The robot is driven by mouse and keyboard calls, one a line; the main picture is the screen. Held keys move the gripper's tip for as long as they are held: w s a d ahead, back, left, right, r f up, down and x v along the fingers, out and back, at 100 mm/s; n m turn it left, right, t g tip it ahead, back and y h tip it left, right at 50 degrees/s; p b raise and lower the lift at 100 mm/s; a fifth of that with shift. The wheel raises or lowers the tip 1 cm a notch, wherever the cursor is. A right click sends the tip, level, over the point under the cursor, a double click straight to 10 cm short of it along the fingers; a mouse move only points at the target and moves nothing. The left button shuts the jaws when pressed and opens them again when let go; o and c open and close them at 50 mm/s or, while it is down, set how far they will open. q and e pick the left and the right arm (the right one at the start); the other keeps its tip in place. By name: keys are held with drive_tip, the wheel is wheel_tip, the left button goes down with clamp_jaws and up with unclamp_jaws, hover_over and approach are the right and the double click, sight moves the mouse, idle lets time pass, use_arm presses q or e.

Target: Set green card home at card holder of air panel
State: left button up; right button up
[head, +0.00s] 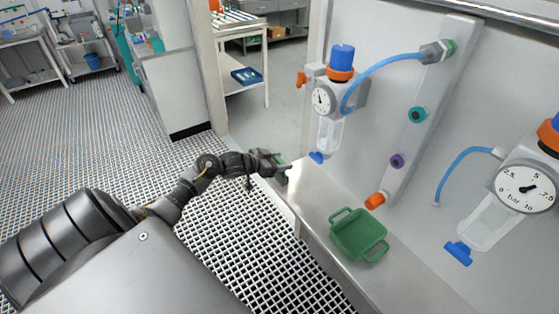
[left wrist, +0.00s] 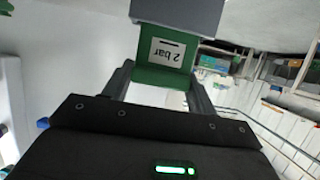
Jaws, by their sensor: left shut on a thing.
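My left gripper (head: 274,164) is at the left end of the panel's ledge in the head view. It is shut on the green card (left wrist: 160,77), which carries a white label reading "2 bar". In the left wrist view the card lies between the two fingers of the left gripper (left wrist: 163,82). A grey block (left wrist: 178,12), perhaps the card holder, meets or overlaps the card's far edge; I cannot tell whether the card is inside it. In the head view the card is small and mostly hidden by the gripper. My right gripper is not in view.
The air panel (head: 385,120) has a gauge with a blue knob (head: 341,58), blue hoses, and a second gauge (head: 528,188) at right. A green tray (head: 358,236) stands on the ledge (head: 315,195). An orange fitting (head: 375,201) sits just behind the tray.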

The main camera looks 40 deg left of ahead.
use_arm(q)
drive_tip(key=shift+f, duration=0.35)
idle(0.6)
drive_tip(key=o, duration=1)
drive_tip(key=v, duration=1)
drive_tip(key=shift+s+r, duration=0.15)
drive_tip(key=shift+s, duration=0.25)
drive_tip(key=shift+a, duration=0.1)
